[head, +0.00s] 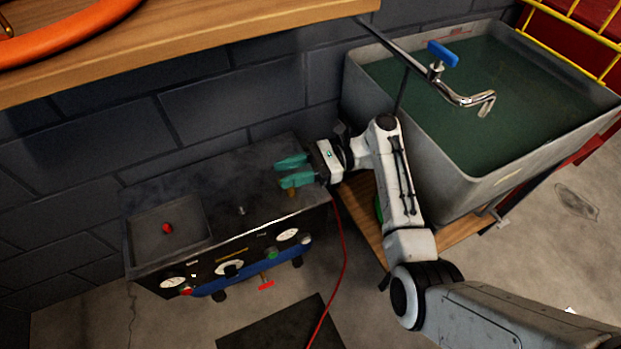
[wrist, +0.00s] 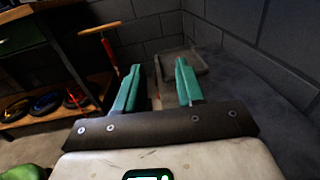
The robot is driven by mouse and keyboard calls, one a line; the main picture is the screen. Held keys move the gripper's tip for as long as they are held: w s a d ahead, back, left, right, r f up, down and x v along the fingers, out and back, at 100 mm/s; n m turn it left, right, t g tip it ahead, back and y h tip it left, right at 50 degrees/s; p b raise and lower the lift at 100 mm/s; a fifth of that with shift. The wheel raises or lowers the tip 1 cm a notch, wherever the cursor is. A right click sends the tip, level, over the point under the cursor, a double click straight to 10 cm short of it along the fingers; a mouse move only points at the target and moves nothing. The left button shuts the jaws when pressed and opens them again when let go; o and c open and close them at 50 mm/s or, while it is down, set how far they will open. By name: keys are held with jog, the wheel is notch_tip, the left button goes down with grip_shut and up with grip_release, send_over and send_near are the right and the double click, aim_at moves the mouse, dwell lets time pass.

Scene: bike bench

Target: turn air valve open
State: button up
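A black compressor-like unit (head: 236,205) stands against the wall. A small red lever (head: 266,286) sticks out low at its front, probably the air valve; I cannot tell its setting. My gripper (head: 283,172) has teal fingers spread apart and empty, over the right end of the unit's top, well apart from the red lever. In the wrist view my gripper (wrist: 158,66) also shows a clear gap. A small brass piece (head: 291,192) shows just below the nearer finger.
A recessed tray (head: 190,245) holds a small red object (head: 167,228). A water tub (head: 420,135) with a blue-handled tap (head: 442,54) stands at right. A red hose (head: 342,260) hangs at the unit's right. A wooden bench (head: 190,38) overhangs at upper left.

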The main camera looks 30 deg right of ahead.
jog(key=s+r+p, duration=0.3)
jog(key=s, duration=0.5)
jog(key=shift+s+r, duration=0.35)
jog(key=s+d+f+n+g+h+p, duration=0.1)
jog(key=s+f+n+h+p, duration=0.2)
jog(key=s+n+h, duration=0.25)
jog(key=s+f+n+g+h+p, duration=0.1)
jog(key=s+f+n+h+p, duration=0.25)
jog(key=s, duration=0.35)
jog(key=s+d+r+n+h+p, duration=0.4)
jog(key=s+d+r+n+h, duration=0.2)
jog(key=s+d+n+h, duration=0.2)
jog(key=s+n+h, duration=0.1)
jog(key=s+n, duration=0.1)
jog(key=shift+s+d+r+n, duration=0.25)
jog(key=shift+r+n, duration=0.15)
